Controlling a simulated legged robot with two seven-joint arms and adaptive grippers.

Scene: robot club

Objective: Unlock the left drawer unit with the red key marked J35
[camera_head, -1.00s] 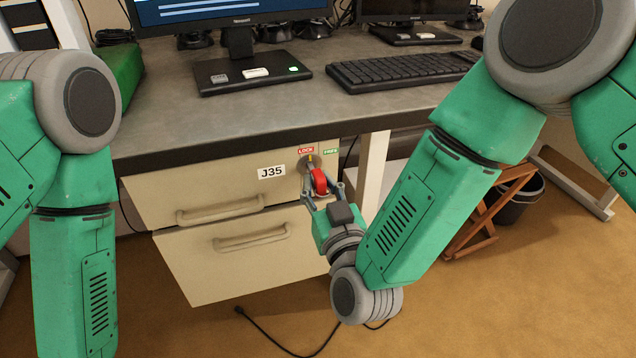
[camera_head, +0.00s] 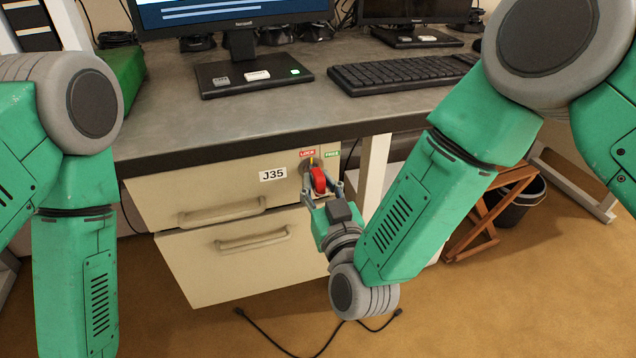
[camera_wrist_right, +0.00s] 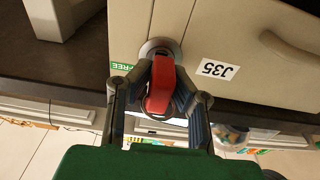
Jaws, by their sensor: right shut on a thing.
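The left drawer unit (camera_head: 225,268) is beige, with two drawers and a J35 label at its top right. It also shows in the right wrist view (camera_wrist_right: 262,80). Its round lock (camera_wrist_right: 158,47) sits right of the label, below a red LOCK tag (camera_head: 307,153) and a green FREE tag (camera_head: 331,152). My right gripper (camera_head: 322,184) is shut on the red key (camera_head: 319,180), close against the lock. The red key head also shows between the fingers in the right wrist view (camera_wrist_right: 160,87). The key's tip is hidden, and I cannot tell how deep it sits. My left gripper is out of view.
A desk (camera_head: 265,125) stands over the drawers, with a monitor (camera_head: 235,15) and keyboard (camera_head: 400,72) on top. A white desk leg (camera_head: 374,168) is just right of my right gripper. A wooden frame (camera_head: 490,222) and dark bin (camera_head: 520,203) stand farther right. A black cable lies on the floor.

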